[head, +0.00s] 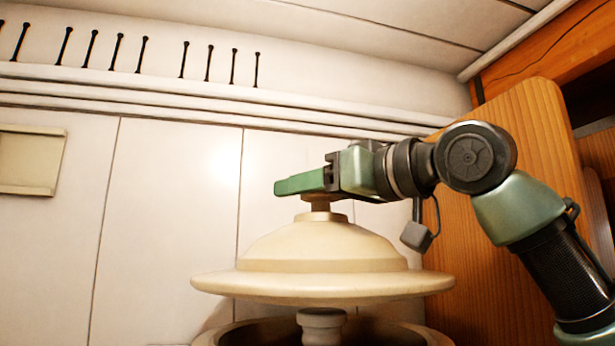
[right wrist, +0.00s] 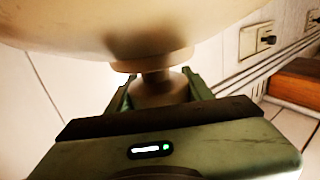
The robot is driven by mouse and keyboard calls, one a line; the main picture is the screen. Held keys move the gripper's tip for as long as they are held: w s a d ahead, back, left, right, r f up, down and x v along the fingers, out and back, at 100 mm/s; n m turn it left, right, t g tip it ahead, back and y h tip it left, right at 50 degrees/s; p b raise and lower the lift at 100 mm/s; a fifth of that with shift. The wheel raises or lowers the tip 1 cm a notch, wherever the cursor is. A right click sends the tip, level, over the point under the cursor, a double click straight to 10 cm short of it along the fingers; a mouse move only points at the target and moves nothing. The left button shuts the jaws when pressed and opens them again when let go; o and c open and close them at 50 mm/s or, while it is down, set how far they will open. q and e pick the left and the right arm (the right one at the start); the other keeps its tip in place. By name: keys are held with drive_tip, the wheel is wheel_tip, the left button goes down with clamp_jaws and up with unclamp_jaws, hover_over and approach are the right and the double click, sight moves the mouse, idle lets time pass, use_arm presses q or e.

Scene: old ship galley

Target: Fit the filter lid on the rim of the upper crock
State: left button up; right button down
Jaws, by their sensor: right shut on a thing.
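The filter lid (head: 320,250) is cream, domed and wide-brimmed, and hangs roughly level in the head view. My right gripper (head: 303,184) is shut on the knob at its top. The right wrist view shows the knob (right wrist: 158,90) between the two fingers, with the lid (right wrist: 130,28) beyond it. Below the lid is the upper crock (head: 232,335), its rim cut off by the bottom edge. A gap shows between lid and rim. A pale stem (head: 322,326) shows in this gap; whether it belongs to lid or crock I cannot tell. My left gripper is out of view.
A wooden panel (head: 530,140) stands close behind my right arm. The white panelled wall (head: 170,200) rises behind the crock. A pale wall fixture (head: 30,160) is at far left. The right wrist view shows a wall socket (right wrist: 257,40). Left of the lid looks clear.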

sight(313, 216)
drive_tip(key=shift+a+f, duration=0.1)
drive_tip(key=shift+f, duration=0.55)
wheel_tip(313, 216, down, 2)
drive_tip(key=shift+s+f+b, duration=0.1)
drive_tip(key=shift+f+b, duration=0.1)
drive_tip(key=shift+b, duration=0.8)
drive_tip(key=shift+f, duration=0.3)
drive_tip(key=shift+s, duration=0.1)
drive_tip(key=shift+f+b, duration=0.65)
drive_tip(key=shift+f, duration=0.4)
drive_tip(key=c, duration=0.5)
unclamp_jaws()
